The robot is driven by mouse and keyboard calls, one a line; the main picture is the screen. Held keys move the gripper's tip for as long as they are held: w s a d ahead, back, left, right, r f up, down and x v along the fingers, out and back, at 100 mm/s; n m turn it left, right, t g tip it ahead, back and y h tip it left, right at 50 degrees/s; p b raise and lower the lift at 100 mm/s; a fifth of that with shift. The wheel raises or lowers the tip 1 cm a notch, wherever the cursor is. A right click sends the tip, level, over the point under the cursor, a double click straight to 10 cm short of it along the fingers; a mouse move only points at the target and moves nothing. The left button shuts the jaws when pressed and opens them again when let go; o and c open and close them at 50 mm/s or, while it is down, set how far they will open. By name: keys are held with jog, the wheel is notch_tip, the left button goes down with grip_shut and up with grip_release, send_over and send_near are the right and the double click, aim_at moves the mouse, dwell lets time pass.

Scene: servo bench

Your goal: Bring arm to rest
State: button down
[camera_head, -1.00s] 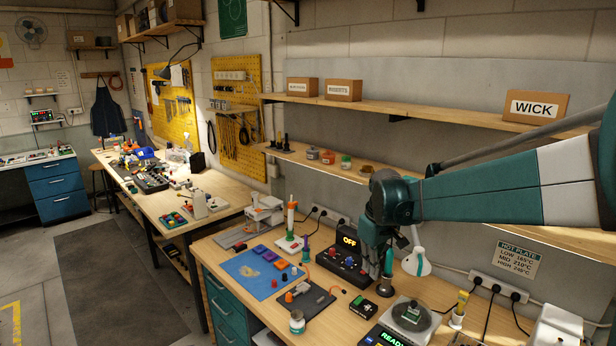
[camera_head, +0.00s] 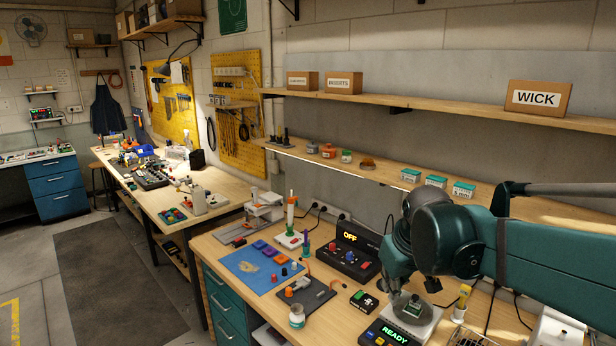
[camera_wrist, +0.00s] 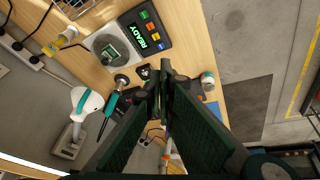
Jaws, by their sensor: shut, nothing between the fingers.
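My gripper (camera_wrist: 166,70) shows in the wrist view with its two dark fingers closed together and nothing between them. The fingertips cannot be made out there. In the wrist view the hot plate (camera_wrist: 108,46) and its READY display box (camera_wrist: 144,36) lie beyond the fingertips. The fingers look clear of the items in view.
The OFF station (camera_head: 349,258), blue mat (camera_head: 262,268), dark tray (camera_head: 305,297) and jar (camera_head: 297,316) stand left of my arm. A shelf (camera_head: 375,174) with small boxes runs behind.

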jog(key=s+f+m+t+b, duration=0.1)
jog(key=s+f, duration=0.3)
jog(key=s, duration=0.5)
jog(key=s+d+f+m+t+b, duration=0.1)
jog(key=s+f+m+t+b, duration=0.1)
jog(key=s, duration=0.7)
jog(key=shift+s+f+m, duration=0.3)
jog(key=shift+f, duration=0.55)
jog(key=shift+r, duration=0.1)
